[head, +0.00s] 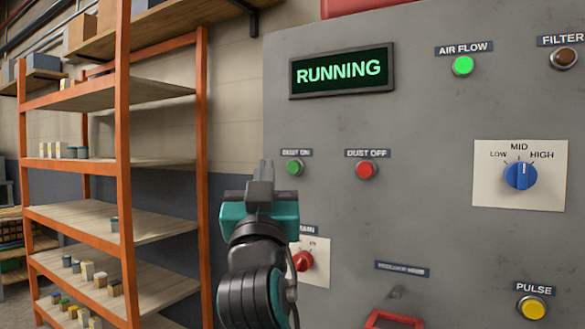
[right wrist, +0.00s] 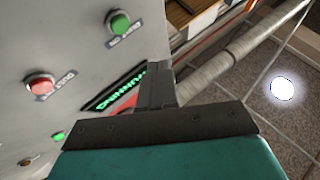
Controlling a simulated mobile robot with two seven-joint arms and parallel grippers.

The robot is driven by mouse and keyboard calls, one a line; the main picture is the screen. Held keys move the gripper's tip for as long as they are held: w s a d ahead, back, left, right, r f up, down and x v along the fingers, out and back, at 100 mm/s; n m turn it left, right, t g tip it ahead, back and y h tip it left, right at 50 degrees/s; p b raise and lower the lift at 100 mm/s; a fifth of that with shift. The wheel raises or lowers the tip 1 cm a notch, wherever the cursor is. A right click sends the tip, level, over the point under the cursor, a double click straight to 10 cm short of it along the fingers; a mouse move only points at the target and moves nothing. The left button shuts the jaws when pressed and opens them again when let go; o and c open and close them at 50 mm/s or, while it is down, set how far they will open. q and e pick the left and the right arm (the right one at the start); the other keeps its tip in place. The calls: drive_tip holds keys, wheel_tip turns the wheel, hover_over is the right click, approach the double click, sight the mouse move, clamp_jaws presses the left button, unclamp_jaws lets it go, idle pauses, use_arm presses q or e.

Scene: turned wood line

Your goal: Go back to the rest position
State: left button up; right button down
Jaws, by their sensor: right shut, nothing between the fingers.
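My right gripper (head: 264,172) is raised in front of the grey control panel (head: 420,115) in the head view, just left of the green DUST ON button (head: 294,168). Its fingers are closed together with nothing between them. In the right wrist view the shut fingers (right wrist: 155,75) point up past the panel's edge. The green button (right wrist: 119,22) and the red button (right wrist: 40,87) lie to their left, with a visible gap from the fingers. The panel display (head: 342,71) reads RUNNING. My left gripper is not in view.
A red DUST OFF button (head: 367,170), a blue selector knob (head: 520,176) turned to MID and a yellow PULSE button (head: 531,308) sit on the panel. A red rotary switch (head: 303,261) is partly behind my right arm. An orange shelf rack (head: 122,160) stands at left.

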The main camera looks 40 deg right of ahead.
idle(0.3)
drive_tip(key=w+a+f+n+y+p, duration=0.2)
drive_tip(key=w+f+n+y, duration=0.15)
drive_tip(key=f, duration=0.35)
drive_tip(key=w+a+f+n+y+p, duration=0.1)
drive_tip(key=w+a+f+n+y, duration=0.15)
drive_tip(key=f+y, duration=0.3)
drive_tip(key=s+a+f+n+g+y+p, duration=0.1)
drive_tip(key=s+f+n+g+y+p, duration=0.1)
drive_tip(key=f, duration=0.7)
drive_tip(key=s+a+f+n+g+y+p, duration=0.1)
drive_tip(key=a+f+n+y, duration=0.1)
drive_tip(key=f, duration=0.7)
use_arm(q)
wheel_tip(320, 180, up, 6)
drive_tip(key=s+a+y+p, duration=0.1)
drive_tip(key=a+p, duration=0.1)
drive_tip(key=p, duration=0.1)
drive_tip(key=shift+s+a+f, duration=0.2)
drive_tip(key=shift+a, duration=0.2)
use_arm(e)
drive_tip(key=s+a+f+g+y, duration=0.1)
drive_tip(key=s+f+g+y, duration=0.1)
drive_tip(key=s+f, duration=0.7)
drive_tip(key=s+a+f+g+y, duration=0.1)
drive_tip(key=s+f+g, duration=0.3)
drive_tip(key=s+f, duration=0.6)
drive_tip(key=shift+a+f+g+y, duration=0.3)
drive_tip(key=shift+a+f+y, duration=0.1)
drive_tip(key=shift+a, duration=0.2)
